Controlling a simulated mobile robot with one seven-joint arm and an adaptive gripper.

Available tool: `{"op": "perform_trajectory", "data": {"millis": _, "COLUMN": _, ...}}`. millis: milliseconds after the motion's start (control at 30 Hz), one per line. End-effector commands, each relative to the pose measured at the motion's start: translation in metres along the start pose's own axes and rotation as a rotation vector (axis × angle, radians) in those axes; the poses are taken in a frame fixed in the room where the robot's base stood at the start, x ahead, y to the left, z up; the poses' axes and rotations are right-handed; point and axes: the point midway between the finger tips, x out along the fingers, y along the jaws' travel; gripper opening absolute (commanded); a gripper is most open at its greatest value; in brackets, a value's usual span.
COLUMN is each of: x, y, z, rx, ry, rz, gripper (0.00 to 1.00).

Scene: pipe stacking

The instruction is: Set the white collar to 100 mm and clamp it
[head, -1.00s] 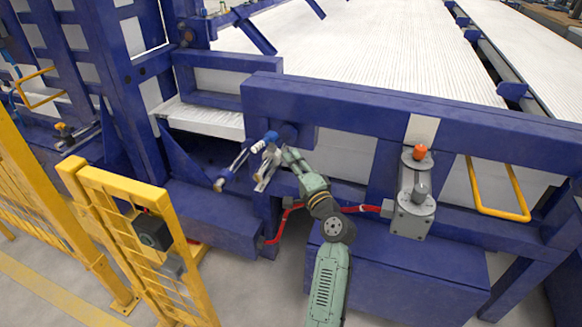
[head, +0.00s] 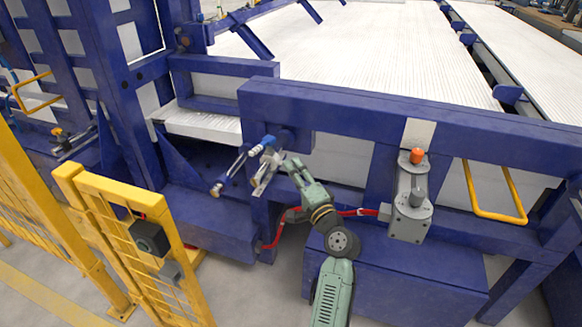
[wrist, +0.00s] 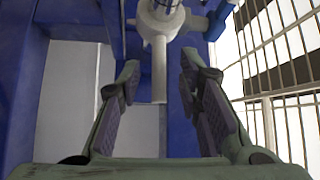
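The white collar (wrist: 162,14) is at the top of the wrist view, around a rod, with a pale clamp lever (wrist: 159,70) hanging straight down from it. My gripper (wrist: 160,78) is open, with one dark-padded finger on each side of the lever and a visible gap on both sides. In the head view my gripper (head: 285,166) is small, beside the pale collar parts on the blue frame post. A short rod (head: 232,168) with blue ends sticks out to the left there. Any scale markings are too small to read.
A blue steel frame (head: 400,120) surrounds the spot. A red hose (head: 273,237) runs below. A yellow fence (head: 140,235) stands at the left.

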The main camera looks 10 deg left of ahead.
Motion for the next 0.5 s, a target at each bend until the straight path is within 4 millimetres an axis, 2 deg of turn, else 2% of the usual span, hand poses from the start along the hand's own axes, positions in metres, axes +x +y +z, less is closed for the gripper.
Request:
{"op": "perform_trajectory", "data": {"millis": 33, "x": -0.013, "y": 0.002, "z": -0.001, "rx": 0.001, "ry": 0.003, "rz": 0.003, "gripper": 0.32}}
{"op": "perform_trajectory", "data": {"millis": 200, "x": -0.050, "y": 0.001, "z": -0.001, "rx": 0.001, "ry": 0.004, "rz": 0.002, "gripper": 0.32}}
{"op": "perform_trajectory", "data": {"millis": 333, "x": -0.073, "y": 0.001, "z": -0.001, "rx": 0.001, "ry": 0.003, "rz": 0.002, "gripper": 0.32}}
{"op": "perform_trajectory", "data": {"millis": 500, "x": -0.089, "y": 0.001, "z": 0.000, "rx": 0.000, "ry": 0.001, "rz": 0.001, "gripper": 0.32}}
